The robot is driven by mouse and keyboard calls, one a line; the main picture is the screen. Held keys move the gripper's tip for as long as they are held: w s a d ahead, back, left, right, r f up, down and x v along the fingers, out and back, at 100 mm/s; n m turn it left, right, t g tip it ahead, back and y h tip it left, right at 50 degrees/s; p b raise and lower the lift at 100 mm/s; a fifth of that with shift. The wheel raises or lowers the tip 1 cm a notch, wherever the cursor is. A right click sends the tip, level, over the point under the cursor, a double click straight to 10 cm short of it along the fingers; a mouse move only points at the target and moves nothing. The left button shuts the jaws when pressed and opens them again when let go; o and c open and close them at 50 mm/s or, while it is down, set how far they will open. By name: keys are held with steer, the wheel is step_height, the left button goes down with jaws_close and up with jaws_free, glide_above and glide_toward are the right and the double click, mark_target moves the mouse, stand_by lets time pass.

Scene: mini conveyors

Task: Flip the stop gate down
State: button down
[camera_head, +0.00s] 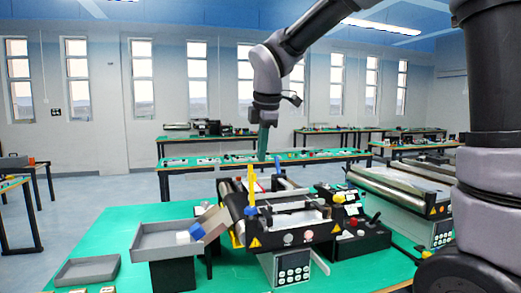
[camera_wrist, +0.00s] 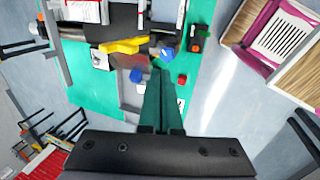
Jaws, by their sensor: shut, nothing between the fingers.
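The mini conveyor (camera_head: 300,222) stands on the green table in the head view. A thin yellow upright piece (camera_head: 251,184), which looks like the stop gate, rises at its near left end above a blue part (camera_head: 251,210). In the wrist view a yellow bar (camera_wrist: 122,45) and a blue part (camera_wrist: 167,52) lie beyond my fingers; I cannot tell whether the bar is the gate. My gripper (camera_head: 263,157) is shut and empty, pointing down above the conveyor, apart from the yellow piece. Its dark green fingers also show in the wrist view (camera_wrist: 158,75).
A grey tray (camera_head: 165,240) stands left of the conveyor, with a white cube (camera_head: 183,238) and a blue cube (camera_head: 197,231) at the chute end. A control box with a red knob (camera_head: 352,222) is at right. A second conveyor (camera_head: 400,190) stands farther right.

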steer(key=w+a+f, duration=0.1)
steer(key=w+f, duration=0.4)
steer(key=f, duration=0.2)
steer(key=shift+w+a, duration=0.3)
steer(key=shift+w, duration=0.05)
steer(key=shift+w, duration=0.1)
